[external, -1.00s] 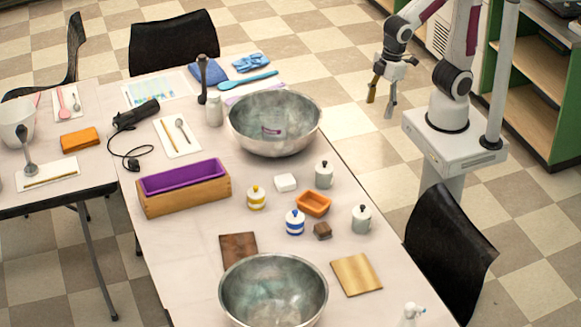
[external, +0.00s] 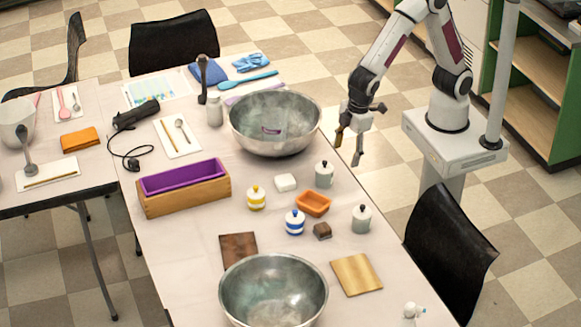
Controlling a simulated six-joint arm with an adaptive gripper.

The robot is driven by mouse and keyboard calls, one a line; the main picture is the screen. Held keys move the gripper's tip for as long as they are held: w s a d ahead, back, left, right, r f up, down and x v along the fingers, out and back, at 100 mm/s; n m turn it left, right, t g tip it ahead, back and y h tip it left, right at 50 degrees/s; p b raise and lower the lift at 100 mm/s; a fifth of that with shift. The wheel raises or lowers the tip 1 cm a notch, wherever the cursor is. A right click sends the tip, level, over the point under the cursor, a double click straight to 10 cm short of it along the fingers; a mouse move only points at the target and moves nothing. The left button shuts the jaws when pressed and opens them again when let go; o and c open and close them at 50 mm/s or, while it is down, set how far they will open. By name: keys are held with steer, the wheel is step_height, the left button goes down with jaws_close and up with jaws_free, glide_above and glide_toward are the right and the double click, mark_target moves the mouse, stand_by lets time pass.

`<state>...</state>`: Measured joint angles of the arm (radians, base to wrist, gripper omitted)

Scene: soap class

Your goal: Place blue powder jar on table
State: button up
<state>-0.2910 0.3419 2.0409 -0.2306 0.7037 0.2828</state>
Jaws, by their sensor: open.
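A yellow-banded jar (external: 256,197), two grey jars (external: 324,174) (external: 361,219), an orange dish (external: 313,203), a brown block (external: 322,231) and a white block (external: 286,182) stand around it. Metal bowls (external: 275,123) (external: 273,291) stand far and near. A purple-lined wooden mold (external: 184,187) is left.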

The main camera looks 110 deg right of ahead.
mark_target(297, 216)
steer(key=shift+m+t, duration=0.5)
steer(key=shift+t, duration=0.1)
steer(key=w+a+f, duration=0.1)
steer(key=w+f, duration=0.2)
steer(key=w+a+f, duration=0.2)
steer(key=w+f, duration=0.1)
steer(key=w+a+f, duration=0.2)
steer(key=w+f, duration=0.1)
steer(key=shift+w+a+f, duration=0.2)
steer(key=shift+w+f, duration=0.15)
steer(key=w, duration=0.1)
steer(key=w+a, duration=0.1)
steer(key=w, duration=0.1)
steer(key=shift+a+f+m+t, duration=0.15)
steer(key=shift+f+m+t, duration=0.15)
steer(key=shift+f, duration=0.05)
steer(key=shift+m+t+y, duration=0.3)
steer(key=shift+m+t, duration=0.2)
steer(key=shift+t, duration=0.2)
steer(key=w, duration=0.1)
steer(key=w+a+r, duration=0.1)
steer(key=w, duration=0.1)
steer(key=shift+w+a+r, duration=0.25)
steer(key=shift+w+r, duration=0.15)
steer(key=shift+w+a+r+m, duration=0.1)
steer(key=shift+w+a+m, duration=0.1)
steer(key=shift+m, duration=0.3)
steer(key=shift+x, duration=1.3)
